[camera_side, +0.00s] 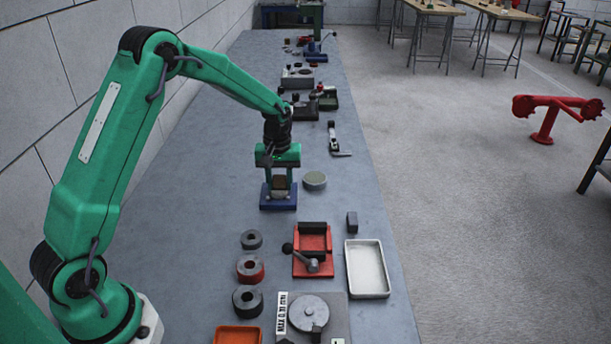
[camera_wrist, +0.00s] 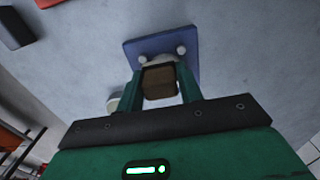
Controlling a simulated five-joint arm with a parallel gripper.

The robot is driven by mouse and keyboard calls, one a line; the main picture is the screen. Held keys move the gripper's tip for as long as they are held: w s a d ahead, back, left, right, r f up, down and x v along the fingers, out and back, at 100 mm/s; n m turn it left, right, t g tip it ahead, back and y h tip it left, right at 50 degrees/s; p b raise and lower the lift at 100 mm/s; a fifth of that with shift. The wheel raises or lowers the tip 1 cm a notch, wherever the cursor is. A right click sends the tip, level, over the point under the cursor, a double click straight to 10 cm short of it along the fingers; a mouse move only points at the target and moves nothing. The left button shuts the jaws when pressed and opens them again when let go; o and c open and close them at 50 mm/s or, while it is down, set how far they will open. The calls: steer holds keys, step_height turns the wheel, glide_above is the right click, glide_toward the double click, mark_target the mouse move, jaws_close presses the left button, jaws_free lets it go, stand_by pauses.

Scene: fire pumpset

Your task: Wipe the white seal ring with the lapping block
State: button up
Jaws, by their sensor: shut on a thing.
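My gripper (camera_side: 279,188) is shut on a brown block (camera_wrist: 160,84), which looks like the lapping block. I hold it over a blue base (camera_side: 278,203) on the bench; in the wrist view the blue base (camera_wrist: 163,44) shows beyond the block, with two pale knobs at its sides. A pale curved edge (camera_wrist: 160,58), probably the white seal ring, shows just past the block. The block hides most of it, so I cannot tell whether they touch. The block also shows between my fingers in the side view (camera_side: 279,185).
A pale round disc (camera_side: 315,180) stands close to the right of the blue base. A red fixture (camera_side: 312,240) with a lever, a small dark block (camera_side: 352,222), a white tray (camera_side: 367,268) and dark rings (camera_side: 248,299) are nearer. Bench left of the base is clear.

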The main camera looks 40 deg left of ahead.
steer(key=a, duration=0.1)
steer(key=w+a, duration=0.1)
steer(key=a, duration=0.1)
steer(key=shift+w+a, duration=0.1)
steer(key=shift+w+r, duration=0.1)
steer(key=shift+r, duration=0.05)
step_height(320, 180, up, 8)
stand_by(0.5)
stand_by(0.4)
